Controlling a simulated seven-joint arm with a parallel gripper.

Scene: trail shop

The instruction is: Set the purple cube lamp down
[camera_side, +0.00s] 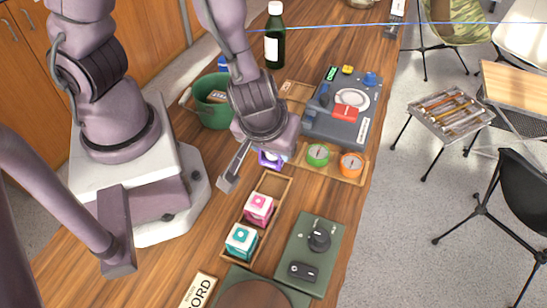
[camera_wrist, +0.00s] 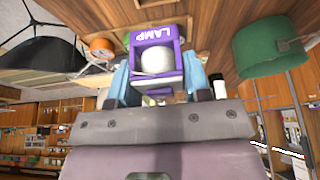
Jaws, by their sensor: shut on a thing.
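The purple cube lamp (camera_wrist: 163,33), marked LAMP with a pale round bulb, sits between the blue fingers of my gripper (camera_wrist: 158,66) in the wrist view. My gripper is shut on it. In the side view the purple lamp (camera_side: 265,161) shows just below my gripper (camera_side: 271,150), partly hidden by my wrist. It is near the far end of a wooden tray (camera_side: 245,223). The tray holds a pink cube lamp (camera_side: 259,209) and a teal cube lamp (camera_side: 241,241); its far section looks empty. I cannot tell the purple lamp's height above the table.
A green compass (camera_side: 317,154) and an orange compass (camera_side: 351,164) sit in a wooden tray right of the lamp. A grey box (camera_side: 340,131) stands behind them. A green pot (camera_side: 213,110) and dark bottle (camera_side: 274,45) stand farther back. A green board (camera_side: 301,285) lies in front.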

